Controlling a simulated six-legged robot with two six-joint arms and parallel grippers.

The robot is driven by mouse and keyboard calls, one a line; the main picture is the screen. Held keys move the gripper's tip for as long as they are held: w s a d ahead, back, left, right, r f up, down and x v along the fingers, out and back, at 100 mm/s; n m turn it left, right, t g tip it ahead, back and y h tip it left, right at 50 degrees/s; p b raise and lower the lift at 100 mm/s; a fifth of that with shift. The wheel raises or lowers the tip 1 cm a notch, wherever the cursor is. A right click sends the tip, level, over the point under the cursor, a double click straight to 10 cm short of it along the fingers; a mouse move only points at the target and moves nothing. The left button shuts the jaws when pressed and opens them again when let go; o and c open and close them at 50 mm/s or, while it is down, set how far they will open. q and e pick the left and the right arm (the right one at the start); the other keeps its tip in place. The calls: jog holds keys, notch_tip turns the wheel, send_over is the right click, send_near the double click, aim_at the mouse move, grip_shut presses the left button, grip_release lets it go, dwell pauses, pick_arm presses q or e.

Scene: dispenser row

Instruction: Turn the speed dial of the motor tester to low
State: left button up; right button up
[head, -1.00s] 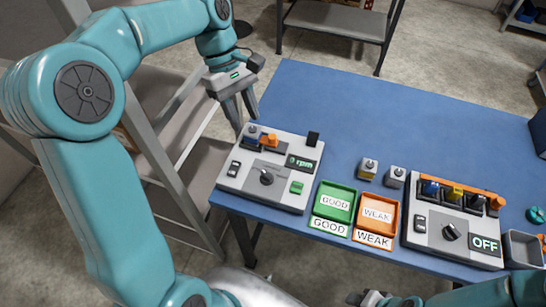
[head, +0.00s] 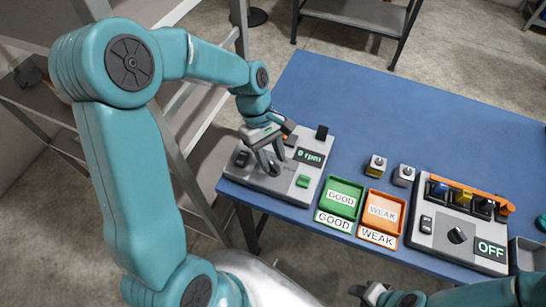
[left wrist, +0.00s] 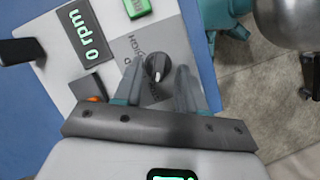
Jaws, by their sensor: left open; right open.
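The motor tester (head: 300,182) is a pale grey box at the left front of the blue table. Its display (head: 309,156) reads 0 rpm. In the left wrist view the speed dial (left wrist: 157,68) is a dark knob with a pale pointer mark, on a grey panel with partly hidden lettering. My left gripper (head: 269,166) is open over the tester, its fingers on either side of the dial in the left wrist view (left wrist: 160,82). I cannot tell whether they touch it. My right gripper (head: 388,297) is open at the bottom edge.
A green GOOD tray (head: 352,190) and an orange WEAK tray (head: 372,222) stand right of the tester. Two small blocks (head: 377,166) sit behind them. Another grey box (head: 426,237) reading OFF is further right. The table's back (head: 380,110) is clear.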

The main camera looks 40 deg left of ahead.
pick_arm(q)
jog(key=shift+s+d+f, duration=0.1)
jog(key=shift+d+f, duration=0.25)
jog(key=shift+f, duration=0.15)
jog(key=shift+a, duration=0.1)
grip_shut()
jog(key=shift+m, duration=0.3)
jog(key=m+g, duration=0.1)
jog(key=m, duration=0.1)
jog(key=shift+m+y+p, duration=0.3)
jog(key=shift+w+m+g+y, duration=0.1)
jog(key=shift+m+g+y, duration=0.25)
jog(key=shift+m, duration=0.75)
jog(key=shift+w+m+g+y, duration=0.1)
jog(key=shift+m+g+y, duration=0.2)
jog(key=shift+m, duration=0.8)
